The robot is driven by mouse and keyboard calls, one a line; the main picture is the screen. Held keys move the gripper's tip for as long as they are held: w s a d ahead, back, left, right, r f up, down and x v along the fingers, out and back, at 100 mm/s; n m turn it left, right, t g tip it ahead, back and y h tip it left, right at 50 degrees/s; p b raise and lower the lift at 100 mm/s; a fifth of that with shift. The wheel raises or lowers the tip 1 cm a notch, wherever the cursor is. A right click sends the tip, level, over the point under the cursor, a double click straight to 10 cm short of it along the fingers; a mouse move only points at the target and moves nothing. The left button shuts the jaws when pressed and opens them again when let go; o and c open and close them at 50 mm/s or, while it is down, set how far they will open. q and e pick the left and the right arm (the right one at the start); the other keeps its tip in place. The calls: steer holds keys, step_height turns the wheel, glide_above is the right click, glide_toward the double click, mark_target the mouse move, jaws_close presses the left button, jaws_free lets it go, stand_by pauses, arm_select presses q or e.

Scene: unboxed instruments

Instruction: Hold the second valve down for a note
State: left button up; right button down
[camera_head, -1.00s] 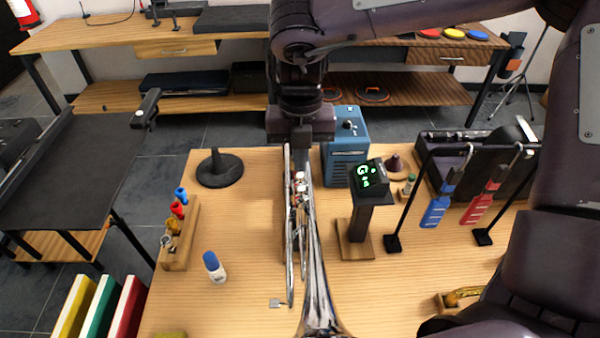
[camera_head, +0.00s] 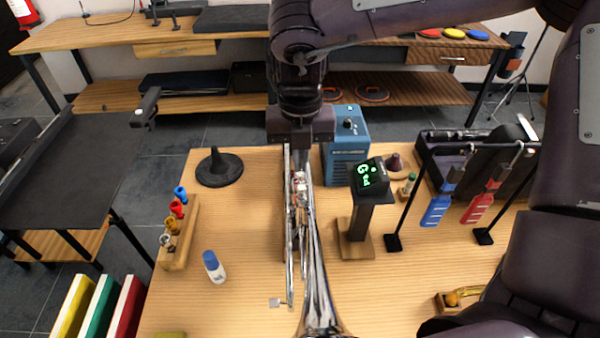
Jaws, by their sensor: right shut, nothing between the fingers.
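A silver trumpet (camera_head: 317,285) lies lengthwise on the wooden table, its bell toward the near edge. Its valve cluster (camera_head: 300,186) shows around the middle, with pale caps on top. My right gripper (camera_head: 302,164) points down over the valves, shut and empty. Its fingertips are at or just above the valve caps; I cannot tell which valve they are over, whether they touch it or whether it is pressed. A tuner (camera_head: 369,176) on a wooden-based stand shows a green "G". My left gripper is not in view.
A blue box with a dial (camera_head: 347,150) stands close behind the gripper. A black rack (camera_head: 405,200) with blue and red hanging tools is at right.

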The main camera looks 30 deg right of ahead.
steer(key=shift+f+b, duration=1.1)
steer(key=shift+f, duration=0.25)
stand_by(0.5)
steer(key=shift+r+p, duration=2.4)
steer(key=shift+r, duration=1.2)
